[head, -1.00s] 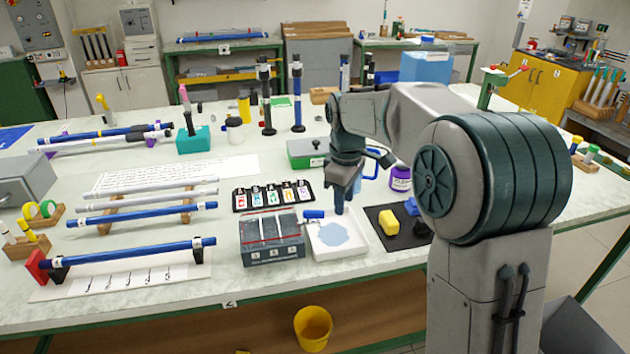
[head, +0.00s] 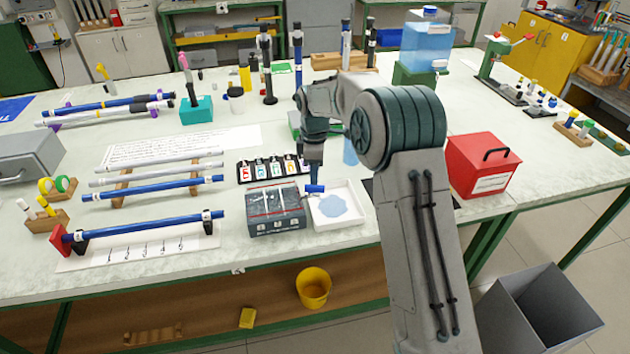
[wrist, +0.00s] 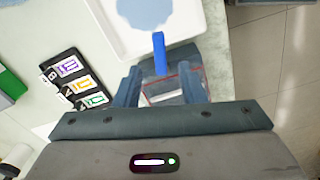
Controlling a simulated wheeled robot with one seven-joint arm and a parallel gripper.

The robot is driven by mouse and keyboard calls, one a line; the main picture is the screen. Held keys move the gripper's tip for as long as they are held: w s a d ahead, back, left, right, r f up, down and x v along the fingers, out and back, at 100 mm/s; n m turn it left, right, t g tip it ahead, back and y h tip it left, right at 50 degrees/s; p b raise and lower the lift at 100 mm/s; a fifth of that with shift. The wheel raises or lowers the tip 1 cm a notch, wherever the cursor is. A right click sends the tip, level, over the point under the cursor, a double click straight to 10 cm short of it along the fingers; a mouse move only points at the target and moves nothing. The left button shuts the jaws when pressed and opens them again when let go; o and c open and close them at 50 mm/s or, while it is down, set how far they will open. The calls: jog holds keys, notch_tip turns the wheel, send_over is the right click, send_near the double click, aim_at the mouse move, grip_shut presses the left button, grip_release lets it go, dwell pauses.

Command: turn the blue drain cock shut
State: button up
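The blue drain cock (head: 315,189) is a small blue lever at the left edge of a white tray (head: 352,218), beside a grey box. A pale blue puddle lies in the tray. In the wrist view the cock (wrist: 160,54) shows as a blue bar from the edge of the tray (wrist: 185,28), between and just beyond the fingertips. My gripper (head: 314,176) points down above the cock. In the wrist view my gripper (wrist: 160,74) is open, with one finger on each side of the bar. I cannot tell whether either finger touches it.
The grey box (head: 276,222) stands close on the left of the tray. A black card holder (head: 243,172) lies behind it. A red box (head: 483,165) stands at the right. Blue rods on stands (head: 150,228) fill the left. A yellow bucket (head: 313,287) is below the table.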

aim_at(315, 189)
jog(key=shift+f+p, duration=0.3)
jog(key=shift+f, duration=2.1)
grip_shut()
